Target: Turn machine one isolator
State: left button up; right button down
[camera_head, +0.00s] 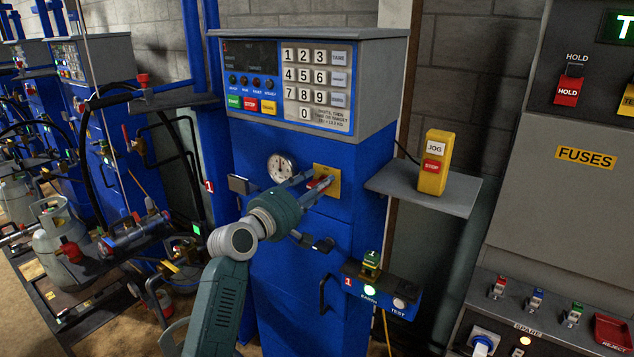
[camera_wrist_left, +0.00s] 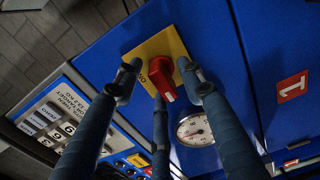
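The isolator is a red rotary knob (camera_wrist_left: 164,82) on a yellow square plate (camera_wrist_left: 152,47) fixed to the blue cabinet of machine one. In the wrist view the knob's handle points down and slightly right, and "ON" shows on the plate beside it. The knob (camera_head: 321,183) is partly hidden by my fingers in the head view, with the yellow plate (camera_head: 333,190) behind it. My left gripper (camera_head: 312,187) is in front of the plate. In the wrist view its fingers (camera_wrist_left: 163,88) are open and spread around the knob, with visible gaps. My right gripper is out of view.
A round dial gauge (camera_head: 282,169) is left of the plate, and the keypad panel (camera_head: 318,85) is above. A shelf with a yellow jog box (camera_head: 435,162) juts out to the right. A small box with a green lamp (camera_head: 370,290) projects below.

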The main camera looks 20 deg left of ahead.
pick_arm(q)
jog(key=shift+w+d, duration=0.1)
jog(key=shift+w, duration=0.15)
grip_shut()
